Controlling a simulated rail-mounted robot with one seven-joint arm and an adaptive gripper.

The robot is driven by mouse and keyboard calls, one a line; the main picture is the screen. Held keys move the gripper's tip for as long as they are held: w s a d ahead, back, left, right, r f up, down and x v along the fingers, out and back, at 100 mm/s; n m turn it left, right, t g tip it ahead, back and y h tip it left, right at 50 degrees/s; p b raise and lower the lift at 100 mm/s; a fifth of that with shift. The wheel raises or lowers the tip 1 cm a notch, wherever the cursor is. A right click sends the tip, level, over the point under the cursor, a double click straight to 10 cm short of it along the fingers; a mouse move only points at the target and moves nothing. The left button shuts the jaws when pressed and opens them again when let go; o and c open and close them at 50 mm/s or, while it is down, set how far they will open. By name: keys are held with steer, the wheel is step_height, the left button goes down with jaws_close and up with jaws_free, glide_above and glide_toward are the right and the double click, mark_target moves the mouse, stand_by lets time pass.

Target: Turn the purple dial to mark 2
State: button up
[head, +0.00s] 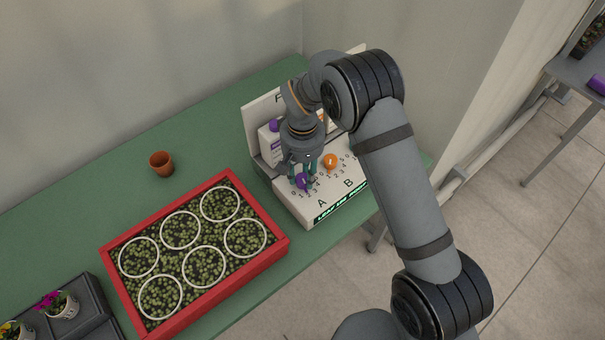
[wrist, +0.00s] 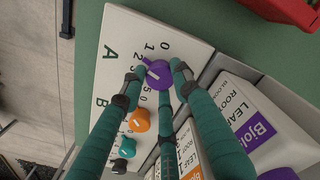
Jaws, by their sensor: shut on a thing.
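The purple dial (head: 303,181) sits on the white sloped panel at scale A, left of the orange dial. In the wrist view the purple dial (wrist: 160,78) lies between the teal fingers of my gripper (wrist: 157,71), which are shut on it. In the head view my gripper (head: 301,172) comes down over the dial from above.
The orange dial (wrist: 139,121) at scale B is close beside the fingers, with a black knob (wrist: 119,166) beyond. Labelled white boxes (wrist: 240,120) stand behind the dials. A red-rimmed seedling tray (head: 270,253) and a terracotta pot (head: 161,164) are on the green bench (head: 110,205).

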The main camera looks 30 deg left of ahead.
mark_target(303, 178)
steer(key=o, duration=1.2)
steer(key=shift+r, duration=0.1)
step_height(303, 178, up, 12)
steer(key=shift+f, duration=0.1)
steer(key=shift+f, duration=0.1)
step_height(303, 178, down, 12)
steer(key=shift+r, duration=0.2)
steer(key=shift+f, duration=0.1)
steer(key=shift+m, duration=0.3)
